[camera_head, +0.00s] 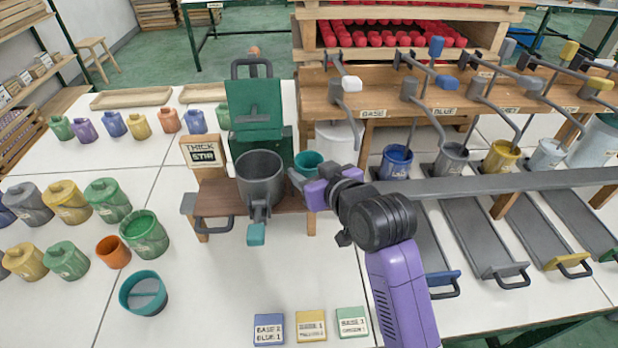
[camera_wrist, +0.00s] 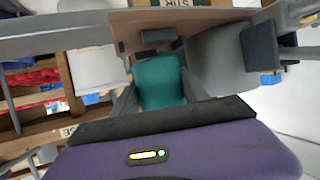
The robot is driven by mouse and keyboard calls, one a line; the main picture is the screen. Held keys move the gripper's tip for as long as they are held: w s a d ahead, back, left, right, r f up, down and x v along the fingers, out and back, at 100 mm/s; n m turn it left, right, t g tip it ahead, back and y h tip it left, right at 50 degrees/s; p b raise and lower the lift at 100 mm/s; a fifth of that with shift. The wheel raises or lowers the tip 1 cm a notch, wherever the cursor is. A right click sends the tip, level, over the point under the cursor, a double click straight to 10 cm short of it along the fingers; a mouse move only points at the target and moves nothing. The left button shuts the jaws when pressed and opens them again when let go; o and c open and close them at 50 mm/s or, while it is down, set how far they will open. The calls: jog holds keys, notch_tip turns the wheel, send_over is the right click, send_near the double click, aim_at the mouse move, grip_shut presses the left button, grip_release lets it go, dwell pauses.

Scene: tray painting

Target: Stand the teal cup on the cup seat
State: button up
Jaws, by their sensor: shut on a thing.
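The teal cup (camera_head: 310,161) is at the right end of the small wooden stand (camera_head: 215,196), just right of the dark grey vessel (camera_head: 260,176). My gripper (camera_head: 303,180) is shut on it. In the wrist view the teal cup (camera_wrist: 160,82) sits between the two grey fingers of my gripper (camera_wrist: 162,98). The wooden top of the stand (camera_wrist: 205,18) shows beyond it, with small dark blocks. I cannot clearly tell which part is the cup seat, or whether the cup touches the stand.
A green hinged machine (camera_head: 254,105) and a "THICK STIR" sign (camera_head: 204,152) stand behind. A long grey rail (camera_head: 500,183) with paint cups and levers runs to the right. Pots and a teal-rimmed bowl (camera_head: 143,293) are at left. Label cards (camera_head: 311,326) lie in front.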

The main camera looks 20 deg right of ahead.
jog(key=shift+f, duration=1.1)
jog(key=shift+s+f, duration=0.1)
jog(key=shift+f, duration=0.55)
jog(key=o, duration=1.1)
jog(key=shift+f, duration=0.15)
jog(key=shift+r, duration=0.35)
jog(key=shift+s+r, duration=0.2)
jog(key=shift+s, duration=0.1)
jog(key=v, duration=1.1)
jog(key=shift+r, duration=0.4)
